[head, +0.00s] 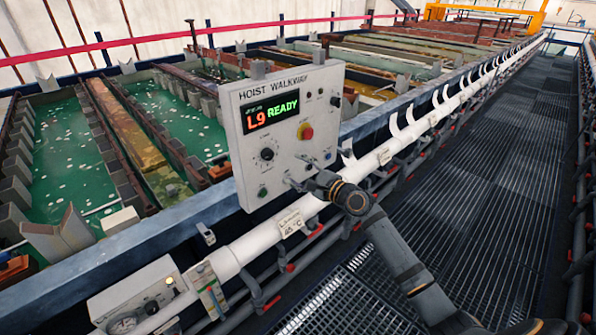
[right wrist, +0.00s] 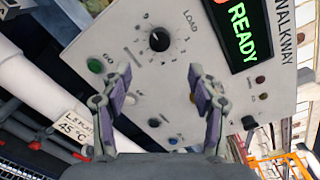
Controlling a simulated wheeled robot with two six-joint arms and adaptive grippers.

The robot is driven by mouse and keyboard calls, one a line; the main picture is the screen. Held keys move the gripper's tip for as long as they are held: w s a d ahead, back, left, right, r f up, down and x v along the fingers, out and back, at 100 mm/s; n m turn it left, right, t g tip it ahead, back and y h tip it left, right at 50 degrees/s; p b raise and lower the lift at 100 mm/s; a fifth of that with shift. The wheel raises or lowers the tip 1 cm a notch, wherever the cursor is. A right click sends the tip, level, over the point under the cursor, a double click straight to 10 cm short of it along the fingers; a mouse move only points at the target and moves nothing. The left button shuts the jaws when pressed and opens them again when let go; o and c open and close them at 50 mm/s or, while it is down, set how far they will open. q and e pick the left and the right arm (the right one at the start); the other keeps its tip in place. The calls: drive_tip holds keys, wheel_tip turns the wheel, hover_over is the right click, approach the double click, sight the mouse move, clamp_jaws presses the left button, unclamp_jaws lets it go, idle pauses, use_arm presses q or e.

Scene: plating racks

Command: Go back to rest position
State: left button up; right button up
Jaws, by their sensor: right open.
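My right gripper (head: 308,182) is at the lower right of the grey hoist walkway control panel (head: 238,150), in front of its lower switches. In the right wrist view the two fingers of my right gripper (right wrist: 157,85) are spread apart with nothing between them. The panel face (right wrist: 130,50) fills most of that view, tilted. Whether the fingertips touch the panel I cannot tell. My left gripper is in neither view.
The panel display (head: 271,110) reads "L9 READY". A red button (head: 305,132), a black knob (head: 267,154) and a green button (head: 262,193) are on its face. A white pipe (head: 240,252) runs below. Green tanks (head: 75,150) lie behind. The grated walkway (head: 480,170) is clear at right.

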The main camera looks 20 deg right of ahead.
idle(0.4)
drive_tip(key=s+d+f+n+g+h+b, duration=0.15)
drive_tip(key=s+f, duration=0.25)
drive_tip(key=f, duration=1)
drive_tip(key=s+d+f+n+g+h+b, duration=0.1)
drive_tip(key=s+d+f+n+g+h, duration=0.3)
drive_tip(key=f, duration=1)
drive_tip(key=s+d+f+n+g+h+b, duration=0.15)
drive_tip(key=s+f, duration=0.35)
drive_tip(key=f, duration=0.9)
drive_tip(key=s+a+f+n+g+b, duration=0.3)
drive_tip(key=s+f+n, duration=0.4)
drive_tip(key=s+f, duration=1.4)
drive_tip(key=s+a+f+n+g, duration=0.1)
drive_tip(key=s+f+n+g, duration=0.1)
drive_tip(key=s, duration=0.8)
drive_tip(key=s+a+f+n+g+b, duration=0.1)
drive_tip(key=s+f+n+g, duration=0.2)
drive_tip(key=s, duration=0.8)
wheel_tip(320, 180, down, 2)
drive_tip(key=shift+s+a+n, duration=0.3)
drive_tip(key=shift+a+n, duration=0.1)
drive_tip(key=shift+n, duration=0.6)
drive_tip(key=shift+c, duration=0.5)
